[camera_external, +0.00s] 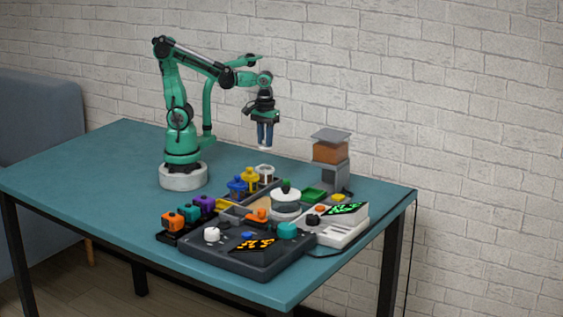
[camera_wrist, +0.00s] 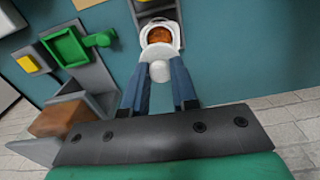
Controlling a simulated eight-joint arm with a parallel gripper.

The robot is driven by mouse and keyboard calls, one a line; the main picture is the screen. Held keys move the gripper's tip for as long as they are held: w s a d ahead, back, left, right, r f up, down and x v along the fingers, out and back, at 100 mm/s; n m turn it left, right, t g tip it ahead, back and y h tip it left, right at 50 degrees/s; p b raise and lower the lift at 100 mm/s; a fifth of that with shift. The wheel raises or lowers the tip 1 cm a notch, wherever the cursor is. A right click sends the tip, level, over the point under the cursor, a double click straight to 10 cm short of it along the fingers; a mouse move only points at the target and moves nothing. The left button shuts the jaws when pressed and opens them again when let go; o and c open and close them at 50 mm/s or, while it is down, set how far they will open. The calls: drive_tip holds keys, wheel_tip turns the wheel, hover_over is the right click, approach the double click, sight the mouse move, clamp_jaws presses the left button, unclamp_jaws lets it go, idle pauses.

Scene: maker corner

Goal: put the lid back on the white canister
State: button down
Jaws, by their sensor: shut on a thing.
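The white canister (camera_external: 264,171) stands open at the back end of a dark rack, beside a yellow canister. In the wrist view its white rim (camera_wrist: 160,24) surrounds orange-brown contents. My gripper (camera_external: 265,146) points down above it, shut on the white lid. The lid's knob (camera_wrist: 159,72) shows between my fingertips (camera_wrist: 160,70). In the external view the lid (camera_external: 265,149) hangs above the canister with a visible gap. In the wrist view the lid overlaps the near side of the opening, and the contents still show beyond it.
Yellow (camera_external: 250,179) and blue (camera_external: 237,187) canisters stand in the same row. A grey stand with a brown block (camera_external: 330,152) rises to the right. A lidded round pot (camera_external: 286,202), a green tray (camera_external: 314,195) and control panels (camera_external: 240,255) fill the front. The table's left side is clear.

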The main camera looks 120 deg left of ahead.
drive_tip(key=shift+f, duration=2.75)
drive_tip(key=shift+f, duration=0.15)
drive_tip(key=shift+c, duration=0.6)
unclamp_jaws()
drive_tip(key=shift+r, duration=3.55)
